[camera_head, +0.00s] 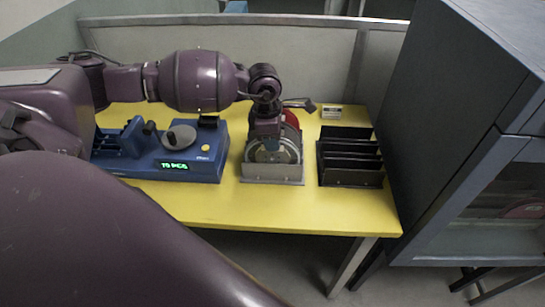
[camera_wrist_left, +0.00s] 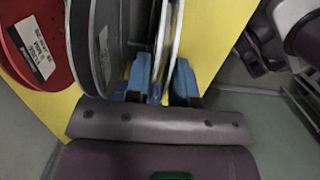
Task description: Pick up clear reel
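The clear reel (camera_head: 289,152) stands upright in a grey metal holder (camera_head: 272,180) on the yellow table, partly hidden behind my left gripper. In the left wrist view the clear reel (camera_wrist_left: 177,30) shows edge-on as thin pale rims. My left gripper (camera_head: 268,132) points down over it. Its blue fingers (camera_wrist_left: 163,82) lie on either side of the reel, very close to it; I cannot tell whether they press on it. My right gripper is not in view.
A red reel (camera_wrist_left: 30,42) and a dark grey reel (camera_wrist_left: 106,40) stand beside the clear one. A blue counting machine (camera_head: 190,168) is left of the holder and a black slotted rack (camera_head: 350,176) right. A tall grey cabinet (camera_head: 460,110) borders the table's right side.

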